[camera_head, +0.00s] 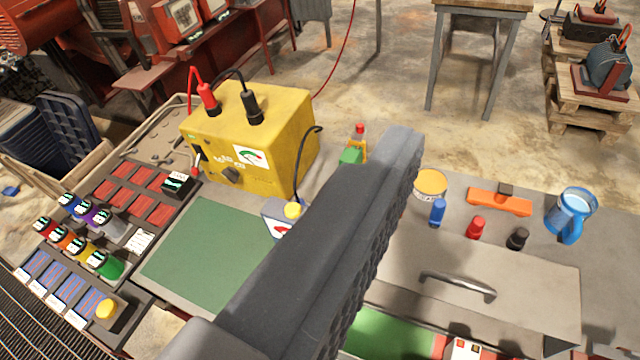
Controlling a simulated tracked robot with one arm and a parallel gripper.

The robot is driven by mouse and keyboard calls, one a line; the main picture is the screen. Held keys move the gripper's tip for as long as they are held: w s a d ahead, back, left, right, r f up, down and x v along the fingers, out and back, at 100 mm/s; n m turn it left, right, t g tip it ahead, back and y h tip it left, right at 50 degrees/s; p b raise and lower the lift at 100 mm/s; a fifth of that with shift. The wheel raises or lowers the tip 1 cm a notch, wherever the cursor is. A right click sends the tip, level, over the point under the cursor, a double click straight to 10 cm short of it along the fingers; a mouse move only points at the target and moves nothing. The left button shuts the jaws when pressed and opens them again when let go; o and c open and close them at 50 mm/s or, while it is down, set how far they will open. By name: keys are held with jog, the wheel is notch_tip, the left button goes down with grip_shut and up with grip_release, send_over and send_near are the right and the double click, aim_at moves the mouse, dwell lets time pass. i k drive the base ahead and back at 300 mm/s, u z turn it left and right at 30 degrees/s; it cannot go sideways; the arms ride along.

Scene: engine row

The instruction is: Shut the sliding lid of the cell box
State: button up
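A flat grey lid (530,275) with a dark curved bar handle (457,287) lies at the lower right. I take it for the sliding lid of the cell box. Below its near edge a green surface (385,332) shows, with red and white pieces (462,349) at the bottom edge of the picture. It looks like an uncovered part of the box, but the picture cuts it off. My gripper (400,150) is a long dark grey shape with a ridged right side, crossing the middle. It hides the lid's left side. I cannot make out two separate fingers or any contact with the handle.
A yellow power box (250,135) with red and black plugs stands behind a green mat (205,255). Batteries sit in a dark rack (85,245) at left. Behind the lid are blue, red and black cylinders, a round tin (430,184), an orange tool (499,202) and a blue jug (571,213).

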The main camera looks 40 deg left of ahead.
aim_at(525, 291)
jog(key=u, duration=0.05)
jog(key=k, duration=0.55)
jog(key=z, duration=0.65)
jog(key=i, duration=1.5)
jog(key=u, duration=0.65)
